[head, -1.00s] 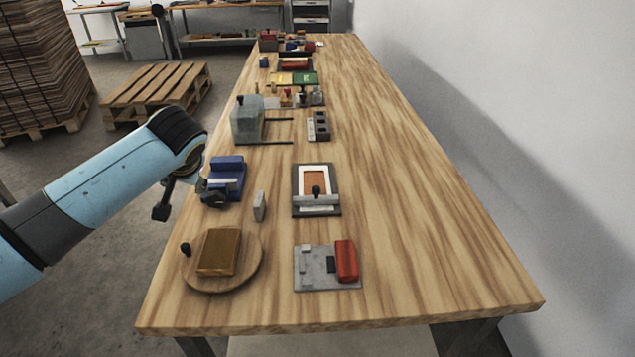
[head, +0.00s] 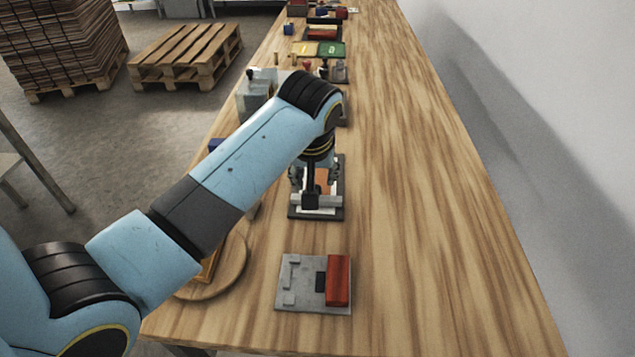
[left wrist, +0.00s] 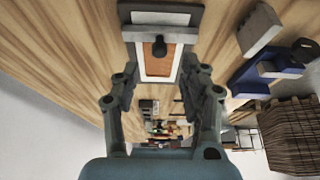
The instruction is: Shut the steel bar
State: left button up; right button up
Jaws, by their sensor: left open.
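The steel bar (left wrist: 137,36) is a grey crosspiece with a black knob (left wrist: 158,47). It lies across one end of a white frame with an orange panel (left wrist: 159,66), on a dark base (left wrist: 185,15). In the head view the dark base (head: 339,180) stands mid-table, and my forearm and gripper partly hide it. My left gripper (head: 311,176) points down over it. In the left wrist view my left gripper (left wrist: 160,70) is open, its fingers apart on either side of the frame, with nothing held; contact with the knob cannot be told. My right gripper is not in view.
A grey plate with a red block (head: 338,280) lies nearer on the table. A round wooden board (head: 235,262) is partly hidden behind my arm. A grey box (head: 252,97) and several small fixtures stand farther back. The table's right side is clear.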

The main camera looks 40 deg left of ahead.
aim_at(316, 186)
pick_arm(q)
jog(key=x, duration=0.3)
jog(key=shift+w+f, duration=0.2)
jog(key=shift+x, duration=0.95)
jog(key=shift+s, duration=0.1)
jog(key=shift+c, duration=0.2)
jog(key=c, duration=0.5)
grip_shut()
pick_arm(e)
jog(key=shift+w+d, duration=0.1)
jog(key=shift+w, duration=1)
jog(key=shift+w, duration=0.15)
